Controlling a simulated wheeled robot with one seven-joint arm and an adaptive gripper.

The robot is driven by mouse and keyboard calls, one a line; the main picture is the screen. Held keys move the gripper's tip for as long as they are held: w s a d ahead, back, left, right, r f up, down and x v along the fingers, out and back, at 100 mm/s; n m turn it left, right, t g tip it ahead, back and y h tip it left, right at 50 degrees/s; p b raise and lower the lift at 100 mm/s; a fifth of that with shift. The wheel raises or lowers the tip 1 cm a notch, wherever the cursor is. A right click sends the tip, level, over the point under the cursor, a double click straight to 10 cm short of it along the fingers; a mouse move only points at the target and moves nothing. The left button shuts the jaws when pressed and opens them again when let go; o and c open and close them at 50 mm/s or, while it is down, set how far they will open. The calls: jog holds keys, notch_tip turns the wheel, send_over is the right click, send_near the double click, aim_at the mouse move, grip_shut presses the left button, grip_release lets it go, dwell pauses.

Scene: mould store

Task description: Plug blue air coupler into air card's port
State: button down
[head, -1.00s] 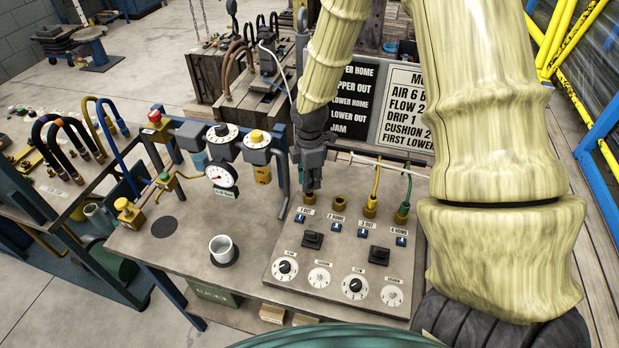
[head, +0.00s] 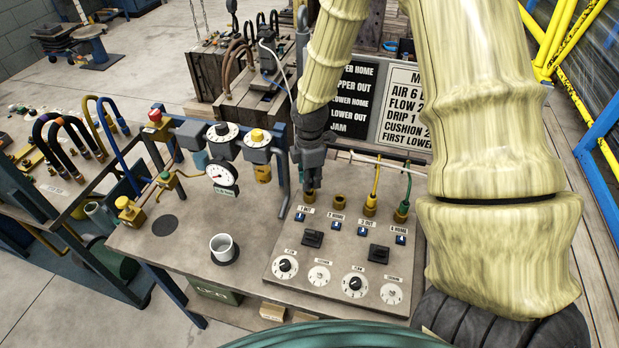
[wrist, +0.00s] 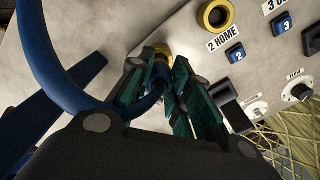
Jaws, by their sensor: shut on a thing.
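My gripper (head: 312,185) points down at the 1 OUT port (head: 309,197) at the panel's left end. In the wrist view my gripper (wrist: 158,88) is shut on the blue air coupler (wrist: 159,73), whose blue hose (wrist: 50,70) loops off to the left. A brass fitting (wrist: 163,48) shows just beyond the coupler, in line with it; I cannot tell whether the coupler is seated. The brass 2 HOME port (head: 338,202) is empty and also shows in the wrist view (wrist: 215,16). The white card (head: 402,105) reads "AIR 6 B" and is partly hidden by my arm.
A yellow hose (head: 376,184) and a green hose (head: 407,187) are in the two right-hand ports. Switches and dials (head: 287,265) sit below on the panel. A gauge (head: 222,174) and regulators stand left. A white cup (head: 224,247) is on the bench, with clear surface around it.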

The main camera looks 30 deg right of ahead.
jog(key=shift+f, duration=1.1)
dwell(1.9)
jog(key=c, duration=0.8)
grip_release()
jog(key=shift+r, duration=0.1)
jog(key=shift+r+p, duration=3.25)
jog(key=shift+r, duration=0.45)
